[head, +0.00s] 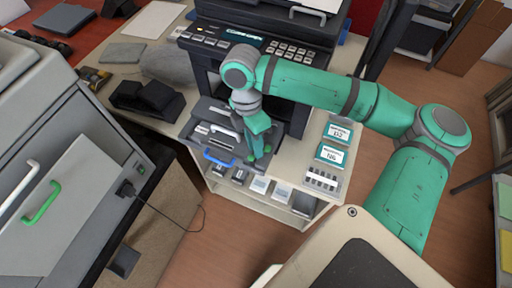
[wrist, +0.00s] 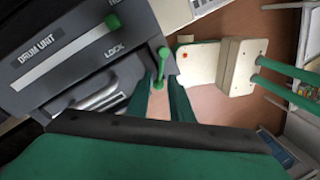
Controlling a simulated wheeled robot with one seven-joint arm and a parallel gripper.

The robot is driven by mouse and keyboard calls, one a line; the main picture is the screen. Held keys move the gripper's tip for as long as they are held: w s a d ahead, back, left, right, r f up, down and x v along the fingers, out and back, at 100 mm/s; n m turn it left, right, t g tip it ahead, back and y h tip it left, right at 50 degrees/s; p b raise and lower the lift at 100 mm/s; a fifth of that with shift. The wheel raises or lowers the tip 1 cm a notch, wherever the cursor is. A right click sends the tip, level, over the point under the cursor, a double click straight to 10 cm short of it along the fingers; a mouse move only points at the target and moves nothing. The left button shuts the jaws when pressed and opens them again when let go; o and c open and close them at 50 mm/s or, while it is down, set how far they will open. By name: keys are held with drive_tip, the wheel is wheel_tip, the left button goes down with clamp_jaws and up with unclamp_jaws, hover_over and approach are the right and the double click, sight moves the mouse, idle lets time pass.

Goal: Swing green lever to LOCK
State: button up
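The green lever (wrist: 161,67), a short rod with rounded ends, stands by the edge of a dark grey unit (wrist: 60,40) in the wrist view. The unit carries the words DRUM UNIT and LOCK; LOCK (wrist: 114,51) is left of the lever. My gripper (wrist: 160,84) has its green fingers apart, one on each side of the lever, with a gap showing between them. Whether a finger touches the lever, I cannot tell.
The drawer has a blue handle (head: 218,160). Toner boxes (head: 331,154) stand right of my gripper. Another machine (head: 60,200) with a green handle (head: 40,203) stands at left.

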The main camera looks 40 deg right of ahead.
drive_tip(key=shift+s+f, duration=0.2)
drive_tip(key=shift+f, duration=0.7)
